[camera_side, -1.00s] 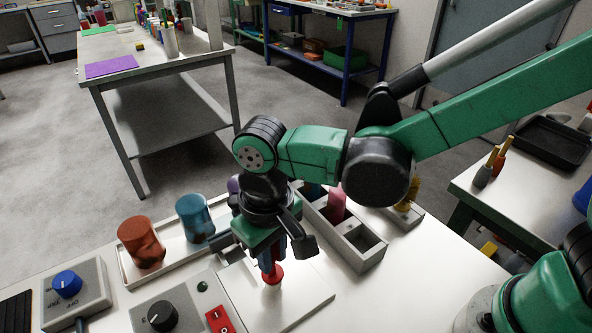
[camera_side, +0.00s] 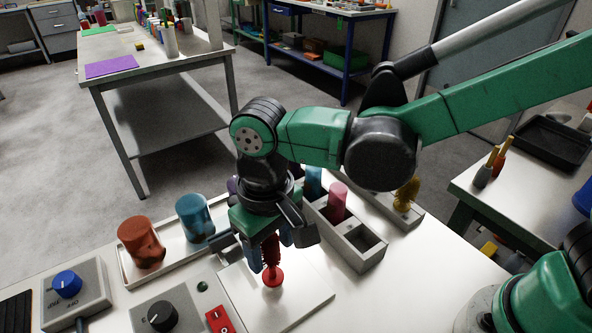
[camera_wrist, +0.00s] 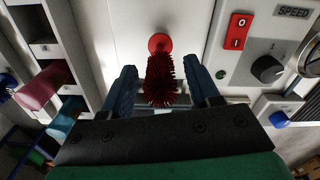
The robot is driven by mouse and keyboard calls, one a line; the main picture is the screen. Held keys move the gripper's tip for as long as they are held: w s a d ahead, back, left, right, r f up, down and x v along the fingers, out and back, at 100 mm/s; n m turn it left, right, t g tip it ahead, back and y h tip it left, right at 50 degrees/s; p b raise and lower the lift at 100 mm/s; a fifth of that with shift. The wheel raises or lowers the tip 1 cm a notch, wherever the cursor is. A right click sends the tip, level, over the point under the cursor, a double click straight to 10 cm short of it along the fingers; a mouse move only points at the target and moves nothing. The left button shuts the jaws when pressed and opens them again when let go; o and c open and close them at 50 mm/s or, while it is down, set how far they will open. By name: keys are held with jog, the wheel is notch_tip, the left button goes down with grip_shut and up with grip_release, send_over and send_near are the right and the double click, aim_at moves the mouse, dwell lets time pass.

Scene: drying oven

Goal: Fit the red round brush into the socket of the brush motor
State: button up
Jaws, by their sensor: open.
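The red round brush (camera_side: 271,252) stands upright on a white plate beside the motor's control box (camera_side: 178,308). Its dark red bristles also show in the wrist view (camera_wrist: 160,82). A bright red disc (camera_wrist: 159,43) is at its foot; I cannot tell whether this is part of the brush or of the socket. Any socket opening is hidden. My gripper (camera_side: 271,262) is just above the plate with its blue fingers open on both sides of the brush. In the wrist view, gaps show between the bristles and both fingers of the gripper (camera_wrist: 162,85).
A grey compartment holder (camera_side: 361,256) with a pink brush (camera_side: 337,200) stands behind to the right. A blue-knob box (camera_side: 68,287) is at the front left.

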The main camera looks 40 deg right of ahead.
jog(key=shift+r, duration=1.55)
jog(key=d+r+m+t, duration=0.2)
jog(key=d+t, duration=0.5)
jog(key=d, duration=1.3)
jog(key=shift+r, duration=0.15)
